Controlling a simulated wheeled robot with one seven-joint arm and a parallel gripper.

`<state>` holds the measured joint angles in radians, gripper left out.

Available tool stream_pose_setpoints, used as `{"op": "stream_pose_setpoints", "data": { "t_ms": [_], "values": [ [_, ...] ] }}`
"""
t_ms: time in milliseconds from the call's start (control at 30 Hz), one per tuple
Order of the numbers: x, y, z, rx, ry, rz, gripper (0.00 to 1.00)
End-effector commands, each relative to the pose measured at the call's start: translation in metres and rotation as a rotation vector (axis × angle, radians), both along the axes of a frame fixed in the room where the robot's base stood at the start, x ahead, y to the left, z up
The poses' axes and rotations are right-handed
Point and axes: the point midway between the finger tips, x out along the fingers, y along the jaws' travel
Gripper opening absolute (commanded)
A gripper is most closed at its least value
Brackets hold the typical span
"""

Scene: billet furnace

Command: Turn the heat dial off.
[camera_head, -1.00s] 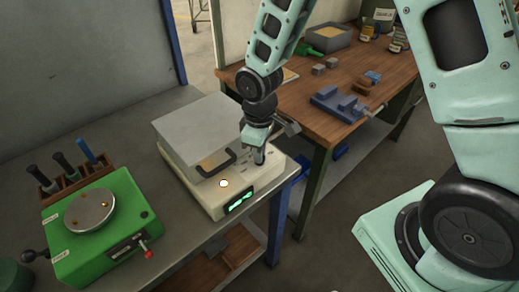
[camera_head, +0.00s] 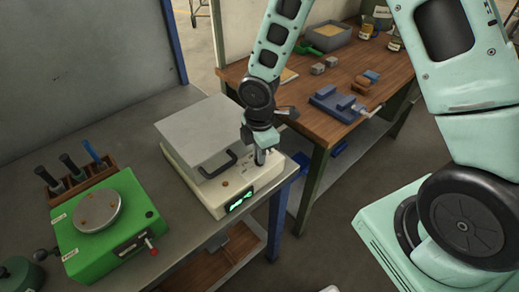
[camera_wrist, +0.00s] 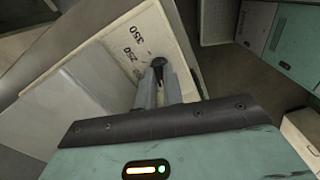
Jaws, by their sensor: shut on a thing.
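The furnace (camera_head: 208,203) is a cream box with a grey lid (camera_head: 203,132) and a dark handle, on the grey bench. Its front display (camera_head: 241,200) glows green. A small round lamp or button (camera_head: 225,184) on its top looks dull brown. My gripper (camera_head: 261,158) points down at the furnace's right top corner. In the wrist view the black heat dial (camera_wrist: 158,62) sits between the tips of my gripper (camera_wrist: 158,82), which is shut on it. The printed marks 350 and 250 show beside the dial; other marks are hidden or unclear.
A green device (camera_head: 108,230) with a round metal plate and red-tipped lever stands left of the furnace. A tool rack (camera_head: 75,182) is behind it. A wooden workbench (camera_head: 300,100) with a blue vise (camera_head: 338,103) and bins stands at the right.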

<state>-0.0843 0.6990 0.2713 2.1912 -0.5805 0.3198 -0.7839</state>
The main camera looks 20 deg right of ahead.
Motion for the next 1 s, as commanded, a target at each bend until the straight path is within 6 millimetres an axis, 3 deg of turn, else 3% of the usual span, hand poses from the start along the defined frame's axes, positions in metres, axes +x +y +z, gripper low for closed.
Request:
{"op": "stream_pose_setpoints", "data": {
  "t_ms": [733, 833, 1000],
  "values": [
    [0.0013, 0.001, 0.001, 0.001, -0.004, 0.094, 0.0],
    [0.0012, 0.0009, 0.0009, 0.001, -0.004, 0.093, 0.31],
    [0.0007, 0.0005, 0.0005, 0.001, -0.002, 0.092, 0.31]
  ]
}}
